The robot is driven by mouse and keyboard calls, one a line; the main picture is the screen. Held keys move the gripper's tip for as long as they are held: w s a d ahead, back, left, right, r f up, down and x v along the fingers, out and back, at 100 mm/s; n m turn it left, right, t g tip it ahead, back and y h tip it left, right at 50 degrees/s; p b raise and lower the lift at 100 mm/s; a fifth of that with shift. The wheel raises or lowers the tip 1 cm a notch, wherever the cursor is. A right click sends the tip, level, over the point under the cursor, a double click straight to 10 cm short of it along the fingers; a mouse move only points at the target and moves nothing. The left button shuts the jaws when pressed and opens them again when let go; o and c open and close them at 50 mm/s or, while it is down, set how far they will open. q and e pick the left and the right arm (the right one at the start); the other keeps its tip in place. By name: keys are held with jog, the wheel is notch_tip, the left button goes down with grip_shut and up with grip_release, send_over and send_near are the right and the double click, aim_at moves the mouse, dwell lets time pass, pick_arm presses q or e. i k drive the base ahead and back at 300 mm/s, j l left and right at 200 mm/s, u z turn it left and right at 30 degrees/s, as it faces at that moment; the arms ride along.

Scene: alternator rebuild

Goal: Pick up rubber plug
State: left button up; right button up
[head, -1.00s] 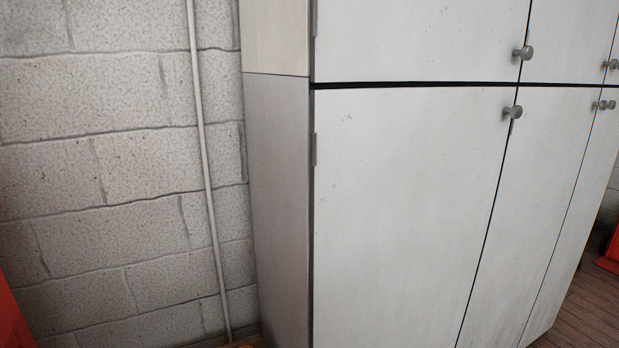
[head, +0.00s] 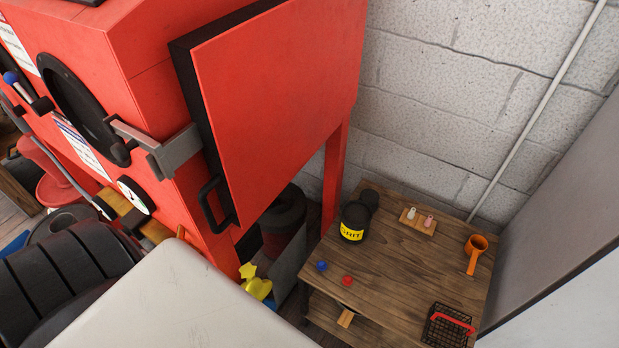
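I cannot tell for sure which thing is the rubber plug. Small candidates sit on a low wooden table (head: 400,262). A small blue piece (head: 321,266) and a small red piece (head: 347,281) lie near its left front edge. A small white piece (head: 411,213) and a small pink piece (head: 429,222) stand on a little wooden block (head: 415,226) towards the back. Neither of my grippers shows in the head view.
A black grit container (head: 354,218) with a yellow label, an orange scoop-like cup (head: 476,246) and a black wire basket (head: 445,328) with a red handle stand on the table. A big red blasting cabinet (head: 275,110) rises at left. A grey cupboard side bounds the right.

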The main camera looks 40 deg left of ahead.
aim_at(347, 280)
jog(key=u, duration=0.6)
jog(key=l+z, duration=0.15)
jog(key=z, duration=0.85)
jog(key=j+u, duration=0.15)
jog(key=u, duration=0.85)
jog(key=l+u, duration=0.15)
jog(key=l, duration=0.8)
jog(key=k+l+u, duration=0.1)
jog(key=l, duration=0.8)
